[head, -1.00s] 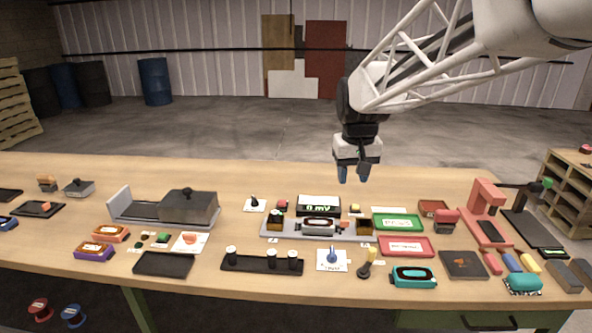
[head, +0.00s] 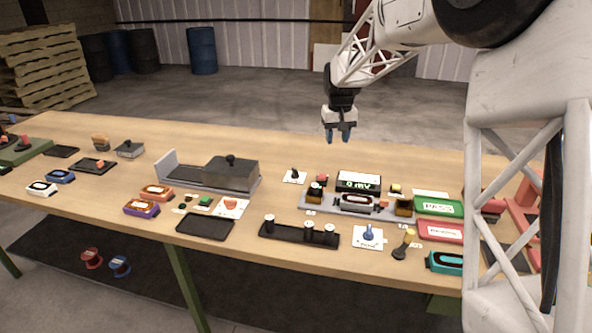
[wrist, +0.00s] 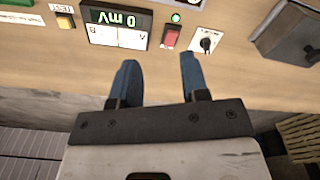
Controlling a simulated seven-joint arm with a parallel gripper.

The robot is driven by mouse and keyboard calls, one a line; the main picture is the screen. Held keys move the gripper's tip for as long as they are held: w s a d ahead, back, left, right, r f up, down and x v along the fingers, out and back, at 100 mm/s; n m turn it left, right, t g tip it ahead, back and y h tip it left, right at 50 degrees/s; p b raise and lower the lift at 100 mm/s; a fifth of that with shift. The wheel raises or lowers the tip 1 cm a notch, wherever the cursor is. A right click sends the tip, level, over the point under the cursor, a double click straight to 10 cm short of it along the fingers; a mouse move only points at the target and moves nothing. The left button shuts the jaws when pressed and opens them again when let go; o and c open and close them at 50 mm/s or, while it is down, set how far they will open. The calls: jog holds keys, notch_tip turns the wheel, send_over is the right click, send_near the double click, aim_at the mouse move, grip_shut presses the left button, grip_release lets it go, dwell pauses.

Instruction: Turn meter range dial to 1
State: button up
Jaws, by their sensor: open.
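The meter (head: 358,183) is a black box with a lit "0 mV" display, standing behind the grey rail on the bench. It shows upside down in the wrist view (wrist: 117,22). Left of it is a small dial with a black knob on a white plate (head: 294,176). In the wrist view this dial (wrist: 206,42) is at the upper right, its markings too small to read. My gripper (head: 338,135) is open and empty, above and behind the meter and apart from everything. In the wrist view its blue fingers (wrist: 159,62) point toward the dial's side of the bench.
A red button (wrist: 171,37) sits between meter and dial. A grey lidded box (head: 232,172) stands left of the dial. A blue-knobbed plate (head: 369,237) and a black rack (head: 298,236) lie toward the front edge. My arm hides the bench's right end.

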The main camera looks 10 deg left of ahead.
jog(key=n, duration=0.2)
send_over(295, 170)
jog(key=shift+g, duration=0.3)
notch_tip(295, 170, down, 14)
jog(key=shift+w+r, duration=0.1)
jog(key=shift+f, duration=3.9)
grip_shut()
